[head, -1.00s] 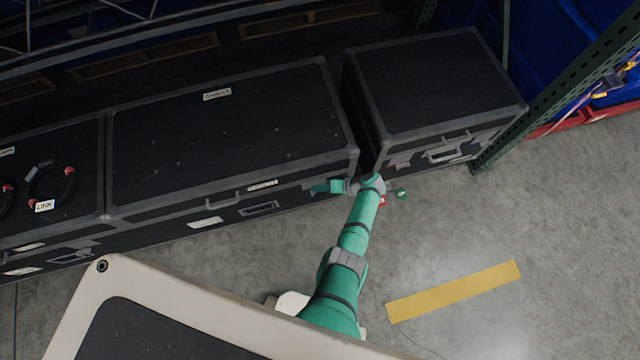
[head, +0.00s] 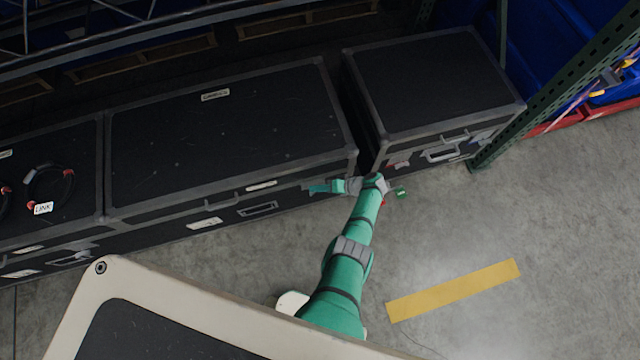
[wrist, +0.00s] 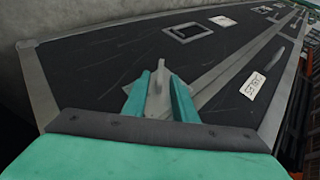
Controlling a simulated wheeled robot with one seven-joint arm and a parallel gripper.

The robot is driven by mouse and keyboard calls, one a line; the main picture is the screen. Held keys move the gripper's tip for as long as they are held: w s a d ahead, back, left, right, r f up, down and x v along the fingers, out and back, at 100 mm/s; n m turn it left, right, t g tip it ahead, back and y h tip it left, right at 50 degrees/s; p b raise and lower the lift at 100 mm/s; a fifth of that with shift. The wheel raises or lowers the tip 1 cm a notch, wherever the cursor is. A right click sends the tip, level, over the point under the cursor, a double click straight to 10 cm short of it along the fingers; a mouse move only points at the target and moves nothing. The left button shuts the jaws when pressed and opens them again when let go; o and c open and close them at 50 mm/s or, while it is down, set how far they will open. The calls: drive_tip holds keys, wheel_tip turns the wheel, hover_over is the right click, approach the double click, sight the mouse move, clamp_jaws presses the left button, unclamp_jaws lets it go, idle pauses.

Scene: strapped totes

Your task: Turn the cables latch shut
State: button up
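The cables case (head: 225,125) is the long black case with grey edging in the middle of the head view. A small white label (wrist: 255,85) shows upside down on its front in the wrist view. A grey latch (wrist: 158,92) sits on the case front, near its end. My gripper (wrist: 160,92) is at the latch, with one teal finger on each side of it. The fingers stand apart, and whether they touch the latch is hard to tell. In the head view my gripper (head: 318,188) is at the right end of the case front, and the latch is not clear there.
A smaller black case (head: 435,80) stands to the right across a narrow gap. A cable loop with a LINK tag (head: 43,208) lies on the left case. A green rack post (head: 560,90) stands at right. The floor in front, with a yellow stripe (head: 455,290), is clear.

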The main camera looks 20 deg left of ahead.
drive_tip(key=shift+d+r, duration=0.1)
drive_tip(key=v, duration=1)
drive_tip(key=shift+d+r, duration=0.2)
drive_tip(key=shift+r, duration=0.05)
